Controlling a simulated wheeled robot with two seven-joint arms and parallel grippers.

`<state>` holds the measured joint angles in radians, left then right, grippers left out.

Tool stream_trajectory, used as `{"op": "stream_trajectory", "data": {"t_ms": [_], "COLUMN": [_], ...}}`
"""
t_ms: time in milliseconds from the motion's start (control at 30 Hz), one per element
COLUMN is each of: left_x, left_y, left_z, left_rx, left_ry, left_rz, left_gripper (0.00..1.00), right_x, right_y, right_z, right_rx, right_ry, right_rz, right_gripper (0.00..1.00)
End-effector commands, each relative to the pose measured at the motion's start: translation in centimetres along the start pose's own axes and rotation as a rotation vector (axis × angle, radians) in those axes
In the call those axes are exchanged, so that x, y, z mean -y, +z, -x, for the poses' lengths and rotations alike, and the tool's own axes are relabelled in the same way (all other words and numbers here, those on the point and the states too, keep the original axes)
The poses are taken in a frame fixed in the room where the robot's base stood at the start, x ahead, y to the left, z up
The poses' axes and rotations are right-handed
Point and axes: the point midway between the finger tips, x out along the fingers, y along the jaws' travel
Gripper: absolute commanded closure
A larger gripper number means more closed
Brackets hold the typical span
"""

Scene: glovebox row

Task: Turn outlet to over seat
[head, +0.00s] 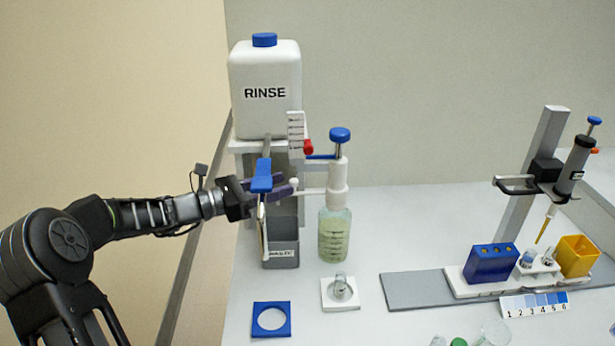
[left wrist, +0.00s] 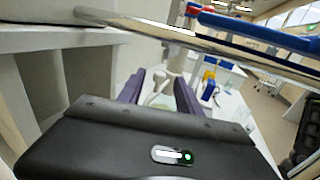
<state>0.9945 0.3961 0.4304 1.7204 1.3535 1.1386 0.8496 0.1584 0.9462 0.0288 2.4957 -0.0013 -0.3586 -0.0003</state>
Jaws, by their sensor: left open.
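A bottle-top dispenser (head: 338,178) stands on a bottle of pale green liquid (head: 334,238). Its white outlet arm (head: 312,190) points left, with a small white knob (head: 294,183) at its end. My left gripper (head: 282,187) comes in from the left at this end, its purple fingers open. In the left wrist view the white knob (left wrist: 158,78) shows between the fingers (left wrist: 160,94); contact cannot be told. A white square seat (head: 328,303) with a small clear glass vessel (head: 342,288) lies in front of the bottle. My right gripper is not in view.
A RINSE tank (head: 265,90) with a blue tap lever (head: 262,178) stands just behind and above my left gripper. A grey waste bin (head: 283,255) is below. A blue square ring (head: 271,332) lies in front. A pipette stand (head: 533,165) and rack are at right.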

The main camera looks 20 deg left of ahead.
Motion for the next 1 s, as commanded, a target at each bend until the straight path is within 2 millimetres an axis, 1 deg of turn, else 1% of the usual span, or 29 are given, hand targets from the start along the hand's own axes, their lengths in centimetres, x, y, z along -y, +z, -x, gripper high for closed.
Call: {"op": "stream_trajectory", "data": {"t_ms": [167, 400, 500, 633, 867, 1000], "left_x": [0.0, 0.0, 0.1, 0.0, 0.0, 0.0], "left_y": [0.1, 0.1, 0.1, 0.0, 0.0, 0.0], "left_z": [-1.9, -5.7, -6.8, -7.4, -7.5, -7.5], "left_rx": [0.002, 0.002, 0.002, 0.001, 0.001, 0.000], "left_ry": [-0.002, -0.002, -0.002, 0.000, 0.000, 0.000], "left_rz": [0.000, 0.001, 0.001, 0.001, 0.000, 0.000], "left_gripper": [0.59, 0.59, 0.59, 0.59, 0.59, 0.69], "right_x": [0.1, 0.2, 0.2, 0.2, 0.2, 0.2], "right_y": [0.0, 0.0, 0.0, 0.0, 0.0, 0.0], "right_z": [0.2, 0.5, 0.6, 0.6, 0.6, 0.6], "right_rx": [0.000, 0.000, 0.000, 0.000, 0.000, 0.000], "right_ry": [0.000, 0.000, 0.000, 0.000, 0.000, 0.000], "right_rz": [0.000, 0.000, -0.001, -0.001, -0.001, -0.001], "right_gripper": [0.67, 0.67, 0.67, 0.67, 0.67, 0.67]}}
